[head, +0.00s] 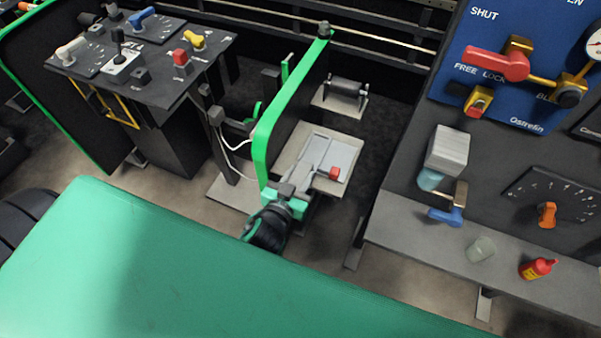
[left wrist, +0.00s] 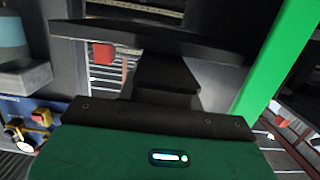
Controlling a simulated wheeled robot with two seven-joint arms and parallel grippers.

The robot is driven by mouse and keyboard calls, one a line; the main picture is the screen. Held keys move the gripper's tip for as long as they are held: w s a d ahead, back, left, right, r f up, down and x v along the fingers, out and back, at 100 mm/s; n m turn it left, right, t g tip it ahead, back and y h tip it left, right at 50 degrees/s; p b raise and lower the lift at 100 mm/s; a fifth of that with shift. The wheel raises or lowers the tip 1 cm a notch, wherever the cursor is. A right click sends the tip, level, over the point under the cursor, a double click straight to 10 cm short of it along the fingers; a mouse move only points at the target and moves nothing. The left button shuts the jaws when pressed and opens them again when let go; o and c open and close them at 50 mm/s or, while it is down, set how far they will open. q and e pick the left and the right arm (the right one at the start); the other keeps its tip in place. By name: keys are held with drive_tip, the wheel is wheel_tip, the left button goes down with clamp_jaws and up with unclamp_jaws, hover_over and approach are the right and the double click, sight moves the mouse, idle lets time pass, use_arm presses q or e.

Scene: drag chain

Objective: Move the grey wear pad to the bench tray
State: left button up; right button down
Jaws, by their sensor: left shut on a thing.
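My left gripper (head: 296,187) reaches in over the low bench in the middle of the head view. In the left wrist view its dark jaws (left wrist: 168,76) are shut on a flat, dark grey plate, which I take for the wear pad (left wrist: 170,37). The plate lies crosswise beyond the fingers; its far side is partly out of sight. In the head view the pad is hard to tell from the grey parts around the gripper. A light grey tray (head: 340,150) lies on the bench just beyond the gripper. My right gripper is not in view.
A red knob (head: 334,173) stands by the tray and also shows in the left wrist view (left wrist: 103,53). A green-edged upright panel (head: 262,145) rises close to the gripper's left. A roller (head: 346,88) stands behind.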

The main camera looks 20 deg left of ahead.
use_arm(q)
drive_tip(key=shift+s, duration=0.2)
idle(0.3)
drive_tip(key=s, duration=0.5)
idle(0.5)
idle(0.6)
